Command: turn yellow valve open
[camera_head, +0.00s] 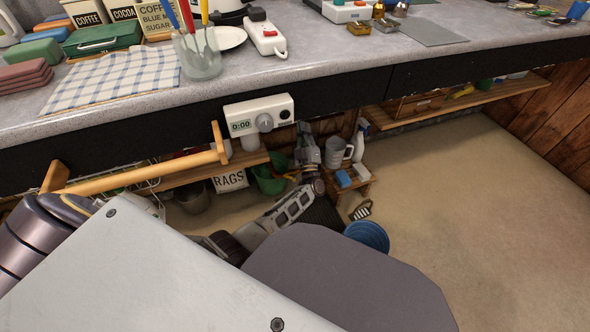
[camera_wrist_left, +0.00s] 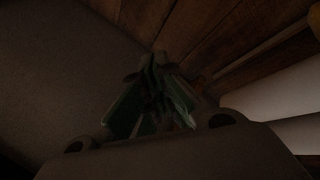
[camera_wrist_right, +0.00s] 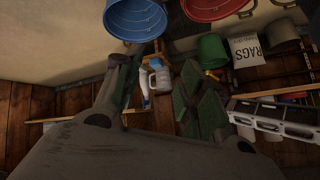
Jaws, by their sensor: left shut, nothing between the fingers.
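I cannot make out a yellow valve for certain in any view. My left gripper (camera_head: 305,136) reaches under the counter in the head view, just below and right of the timer. In the left wrist view its fingers (camera_wrist_left: 158,62) are together and empty, in a dark place near wood boards. My right gripper (camera_wrist_right: 160,75) has its fingers spread, with nothing seen held between them. I cannot see the right gripper in the head view.
The counter (camera_head: 330,75) overhangs low shelves. A timer (camera_head: 259,116) and a wooden rail (camera_head: 140,178) are at its front edge. A grey jug (camera_head: 337,152), green bucket (camera_head: 268,182) and blue bucket (camera_head: 367,236) are near my left arm. The floor at right is clear.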

